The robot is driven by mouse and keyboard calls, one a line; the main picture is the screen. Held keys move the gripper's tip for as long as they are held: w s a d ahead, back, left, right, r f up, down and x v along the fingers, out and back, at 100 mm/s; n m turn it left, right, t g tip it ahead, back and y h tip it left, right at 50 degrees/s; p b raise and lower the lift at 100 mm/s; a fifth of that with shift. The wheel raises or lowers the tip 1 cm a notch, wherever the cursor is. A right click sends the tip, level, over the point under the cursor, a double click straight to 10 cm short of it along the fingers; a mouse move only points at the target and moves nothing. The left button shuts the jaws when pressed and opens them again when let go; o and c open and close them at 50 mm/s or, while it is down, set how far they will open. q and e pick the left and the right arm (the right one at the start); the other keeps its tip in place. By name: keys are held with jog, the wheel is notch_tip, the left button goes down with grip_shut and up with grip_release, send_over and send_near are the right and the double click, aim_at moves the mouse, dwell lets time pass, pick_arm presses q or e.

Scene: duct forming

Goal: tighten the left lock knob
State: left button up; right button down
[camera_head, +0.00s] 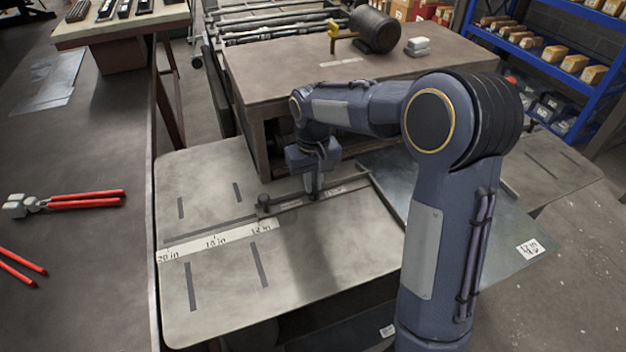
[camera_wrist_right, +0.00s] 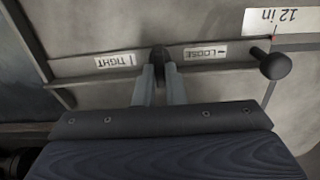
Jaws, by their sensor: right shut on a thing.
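The lock knob (camera_wrist_right: 158,58) is a dark, narrow piece on a grey bar (camera_wrist_right: 72,79), between a TIGHT label (camera_wrist_right: 115,61) and a LOOSE label (camera_wrist_right: 206,52) in the right wrist view. My right gripper (camera_wrist_right: 158,75) has one finger on each side of the knob and is shut on it. The fingers partly hide the knob. In the head view my right gripper (camera_head: 314,190) points down onto the bar, and the knob itself is too small to make out. My left gripper is in neither view.
A black ball handle (camera_head: 263,203) stands on the bar close to the gripper; it also shows in the right wrist view (camera_wrist_right: 274,65). A slotted metal table (camera_head: 200,300) with an inch scale (camera_head: 216,242) lies below. Behind is a brown bench (camera_head: 290,75); red-handled pliers (camera_head: 85,200) lie left.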

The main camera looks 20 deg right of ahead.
aim_at(314, 186)
dwell(0.3)
jog(key=c, duration=1.5)
grip_release()
notch_tip(314, 186, up, 8)
jog(key=shift+f, duration=0.15)
